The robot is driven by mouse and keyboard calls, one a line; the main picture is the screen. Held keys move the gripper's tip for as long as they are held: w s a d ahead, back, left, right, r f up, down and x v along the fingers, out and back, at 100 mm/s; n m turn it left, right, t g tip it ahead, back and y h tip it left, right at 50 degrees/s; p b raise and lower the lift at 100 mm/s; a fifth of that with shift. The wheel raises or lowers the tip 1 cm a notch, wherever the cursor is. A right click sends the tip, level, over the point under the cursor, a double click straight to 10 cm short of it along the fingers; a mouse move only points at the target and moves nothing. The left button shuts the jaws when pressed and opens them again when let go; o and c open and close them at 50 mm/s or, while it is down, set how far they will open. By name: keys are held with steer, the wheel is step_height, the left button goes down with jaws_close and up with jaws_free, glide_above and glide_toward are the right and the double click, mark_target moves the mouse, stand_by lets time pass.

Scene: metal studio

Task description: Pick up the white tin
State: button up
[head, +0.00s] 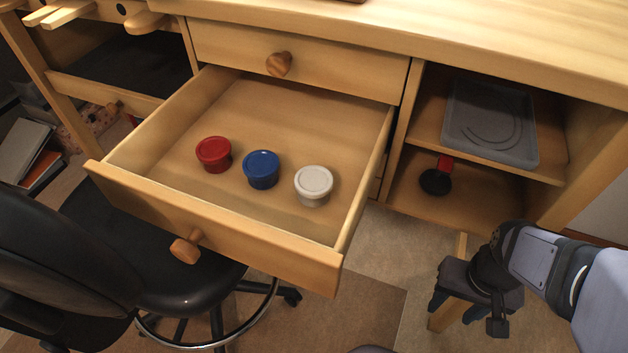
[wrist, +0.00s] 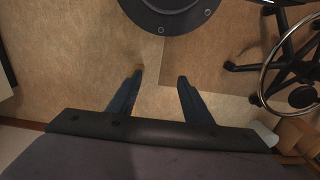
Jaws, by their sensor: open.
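The white tin (head: 313,185) stands upright in the open wooden drawer (head: 218,232), near its right side. A blue tin (head: 261,169) stands just left of it, and a red tin (head: 213,154) further left. My gripper (head: 468,318) is outside the drawer, to the right of and lower in the picture than the white tin. In the wrist view my gripper (wrist: 160,76) points at the floor. Its two fingers are apart with nothing between them. No tin shows in the wrist view.
The drawer's right wall (head: 364,178) and front panel lie between my gripper and the tins. A black chair (head: 150,270) stands before the drawer. A shelf on the right holds a grey tray (head: 490,122), with a black and red object (head: 436,181) below. The drawer's front floor is clear.

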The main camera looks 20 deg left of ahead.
steer(key=shift+o, duration=0.8)
step_height(320, 180, up, 38)
steer(key=w+a+m+h+p, duration=0.1)
steer(key=m+h+p, duration=0.6)
steer(key=p, duration=2.5)
steer(key=w+a+r+m+t+y+p, duration=0.1)
steer(key=w+a+r+m+y+p, duration=0.15)
steer(key=a+r+p, duration=0.3)
steer(key=n+g+y, duration=0.1)
steer(key=n+y, duration=0.4)
steer(key=n, duration=0.1)
glide_above(315, 178)
steer(key=shift+h, duration=0.25)
steer(key=f, duration=0.5)
steer(key=d+f, duration=0.1)
steer(key=f, duration=0.2)
steer(key=shift+w, duration=0.1)
steer(key=shift+a+f, duration=0.1)
steer(key=shift+a, duration=0.35)
steer(key=shift+f+p, duration=0.55)
steer(key=shift+f, duration=3.1)
